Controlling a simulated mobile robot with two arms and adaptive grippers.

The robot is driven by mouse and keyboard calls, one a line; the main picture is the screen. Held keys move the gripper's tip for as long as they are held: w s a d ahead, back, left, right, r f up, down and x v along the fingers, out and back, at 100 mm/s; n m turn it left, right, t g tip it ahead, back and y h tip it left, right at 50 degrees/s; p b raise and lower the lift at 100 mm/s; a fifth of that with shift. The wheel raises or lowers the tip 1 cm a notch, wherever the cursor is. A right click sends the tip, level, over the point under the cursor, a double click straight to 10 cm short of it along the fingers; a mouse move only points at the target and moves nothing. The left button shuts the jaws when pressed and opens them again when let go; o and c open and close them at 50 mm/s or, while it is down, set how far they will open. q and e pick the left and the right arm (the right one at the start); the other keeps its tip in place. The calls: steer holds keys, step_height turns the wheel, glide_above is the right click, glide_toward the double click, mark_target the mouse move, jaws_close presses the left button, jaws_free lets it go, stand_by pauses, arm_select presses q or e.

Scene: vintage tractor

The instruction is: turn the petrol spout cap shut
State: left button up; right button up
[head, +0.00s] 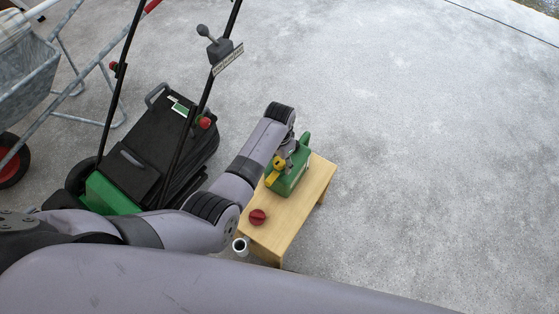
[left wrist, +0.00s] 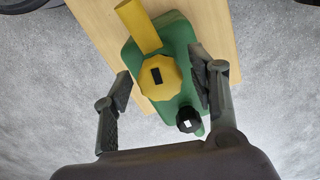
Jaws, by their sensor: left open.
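A green petrol can (head: 291,181) stands on a small wooden bench (head: 306,212). Its yellow spout (head: 272,178) points toward the lower left in the head view. In the left wrist view the yellow, many-sided spout cap (left wrist: 172,88) with a dark slot sits on the green can (left wrist: 180,35), and the yellow spout (left wrist: 138,25) runs up-left from it. My left gripper (head: 286,150) is above the can. In the left wrist view its fingers (left wrist: 161,84) are open, one either side of the cap, apart from it. My right gripper is not in view.
A red cap (head: 257,217) lies on the near part of the bench. A small black cap (left wrist: 188,120) is on the can. A lawn mower (head: 133,163) stands left of the bench, a metal wheelbarrow (head: 25,75) beyond it. The concrete at right is clear.

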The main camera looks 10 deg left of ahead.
arm_select(q)
steer(key=shift+c, duration=0.3)
steer(key=c, duration=1.1)
steer(key=shift+r, duration=0.1)
